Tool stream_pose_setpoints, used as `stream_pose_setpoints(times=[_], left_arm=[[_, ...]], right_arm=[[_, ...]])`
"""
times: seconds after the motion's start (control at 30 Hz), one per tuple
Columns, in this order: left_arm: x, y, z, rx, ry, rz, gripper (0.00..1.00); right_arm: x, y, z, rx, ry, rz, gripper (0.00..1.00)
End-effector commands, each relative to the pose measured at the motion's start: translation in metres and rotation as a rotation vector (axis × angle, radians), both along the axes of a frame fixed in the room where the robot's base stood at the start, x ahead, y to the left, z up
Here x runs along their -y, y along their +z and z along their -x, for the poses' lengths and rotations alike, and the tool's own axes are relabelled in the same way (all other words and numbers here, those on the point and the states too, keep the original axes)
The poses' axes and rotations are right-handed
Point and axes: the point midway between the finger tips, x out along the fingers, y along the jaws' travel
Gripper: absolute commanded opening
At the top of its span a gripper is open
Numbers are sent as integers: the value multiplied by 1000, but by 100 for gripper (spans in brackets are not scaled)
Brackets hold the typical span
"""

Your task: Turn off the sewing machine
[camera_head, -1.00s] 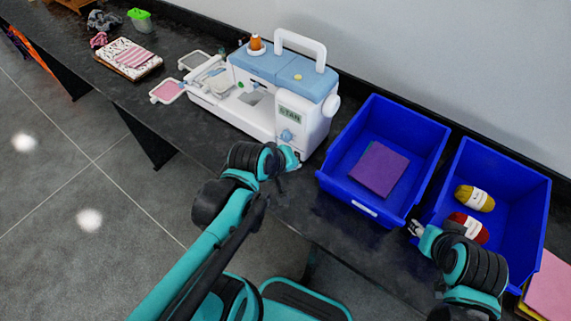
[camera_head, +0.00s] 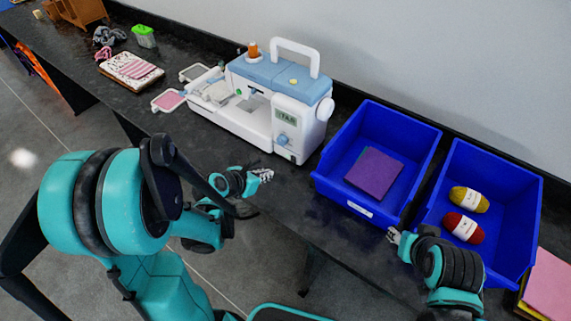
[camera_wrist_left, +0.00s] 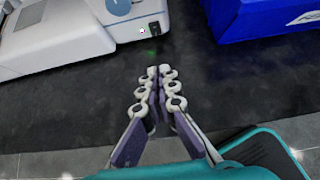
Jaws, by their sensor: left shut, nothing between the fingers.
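The white and light-blue sewing machine (camera_head: 268,97) stands upright on the dark counter, with a small display (camera_head: 286,115) and a blue dial (camera_head: 283,140) on its front.
A blue bin (camera_head: 330,185) with purple cloth (camera_head: 374,172) stands right of the machine. A second blue bin (camera_head: 525,215) holds yarn (camera_head: 463,228). Folded fabric (camera_head: 131,70) and a green container (camera_head: 144,36) lie at left. The counter before the machine is clear.

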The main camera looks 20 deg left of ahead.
Motion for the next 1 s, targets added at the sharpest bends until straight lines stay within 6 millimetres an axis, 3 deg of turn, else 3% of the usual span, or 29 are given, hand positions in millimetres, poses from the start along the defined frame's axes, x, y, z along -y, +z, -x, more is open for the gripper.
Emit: stream_pose_setpoints(times=[0.37, 0.8, 1.0], left_arm=[[4, -10, -10, 1, -5, -4, 0], [28, -67, -75, 1, -5, -5, 0], [37, -61, -101, 1, -5, -5, 0]], right_arm=[[0, -7, 0, 0, 0, 0, 40], [0, -41, 0, 0, 0, 0, 40], [0, -45, 0, 0, 0, 0, 40]])
